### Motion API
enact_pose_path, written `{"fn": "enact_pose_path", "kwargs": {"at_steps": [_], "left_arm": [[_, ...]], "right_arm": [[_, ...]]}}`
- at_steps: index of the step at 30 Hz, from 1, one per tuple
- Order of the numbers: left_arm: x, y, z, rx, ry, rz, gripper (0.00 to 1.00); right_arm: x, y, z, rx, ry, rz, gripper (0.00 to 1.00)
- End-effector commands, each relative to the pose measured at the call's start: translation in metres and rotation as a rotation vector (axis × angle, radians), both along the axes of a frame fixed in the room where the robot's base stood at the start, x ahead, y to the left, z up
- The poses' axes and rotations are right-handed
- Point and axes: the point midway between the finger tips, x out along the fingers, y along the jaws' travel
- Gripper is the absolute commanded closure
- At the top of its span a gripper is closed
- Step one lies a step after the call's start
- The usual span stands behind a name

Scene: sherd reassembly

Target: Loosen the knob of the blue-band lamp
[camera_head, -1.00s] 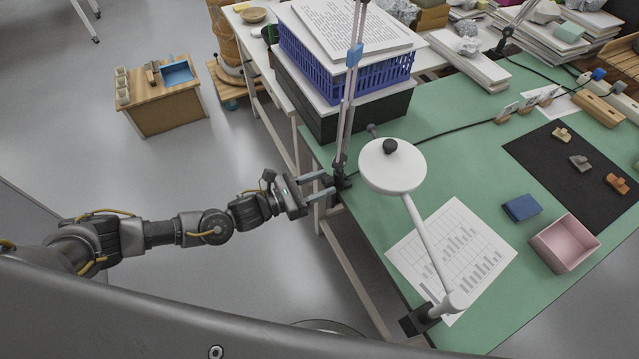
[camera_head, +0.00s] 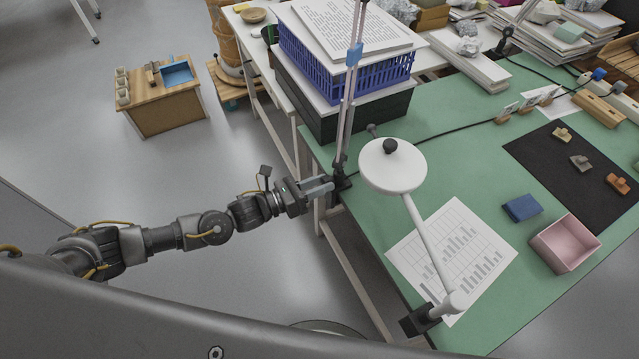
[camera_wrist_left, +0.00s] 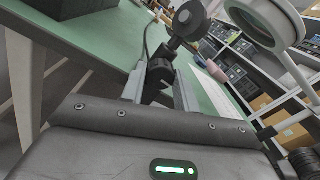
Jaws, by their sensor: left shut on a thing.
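The blue-band lamp stands clamped at the left edge of the green table; its thin grey arm carries a blue band (camera_head: 354,55). Its dark clamp (camera_head: 343,183) sits low on the table edge. My left gripper (camera_head: 329,185) reaches in from the left, level with the clamp, and is shut on the dark knob there. In the left wrist view the fingers (camera_wrist_left: 159,92) stand on either side of the dark knob and clamp part (camera_wrist_left: 158,76). The knob itself is mostly hidden by the fingers in the head view. My right gripper is not in view.
A white round-headed lamp (camera_head: 392,170) stands just right of the gripper, clamped at the front edge. Black boxes with a blue basket (camera_head: 385,75) rise behind. A printed sheet (camera_head: 455,245), blue block (camera_head: 521,208) and pink box (camera_head: 566,258) lie further right.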

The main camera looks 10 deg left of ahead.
Motion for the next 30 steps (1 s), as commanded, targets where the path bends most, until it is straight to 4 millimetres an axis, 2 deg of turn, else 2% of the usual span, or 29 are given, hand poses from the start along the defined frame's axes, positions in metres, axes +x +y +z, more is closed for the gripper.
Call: {"fn": "enact_pose_path", "kwargs": {"at_steps": [1, 6, 17, 30], "left_arm": [[0.000, 0.000, -0.001, 0.002, 0.001, -0.001, 0.67], [0.000, 0.000, -0.001, 0.001, 0.000, 0.000, 0.48], [-0.004, 0.006, 0.000, 0.002, -0.001, 0.001, 0.48], [-0.049, 0.073, -0.001, 0.004, 0.001, 0.002, 0.48]], "right_arm": [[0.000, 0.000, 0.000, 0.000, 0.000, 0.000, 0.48], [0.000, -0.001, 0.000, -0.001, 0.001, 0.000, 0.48], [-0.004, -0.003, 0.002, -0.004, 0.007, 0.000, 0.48], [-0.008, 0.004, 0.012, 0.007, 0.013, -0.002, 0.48]]}}
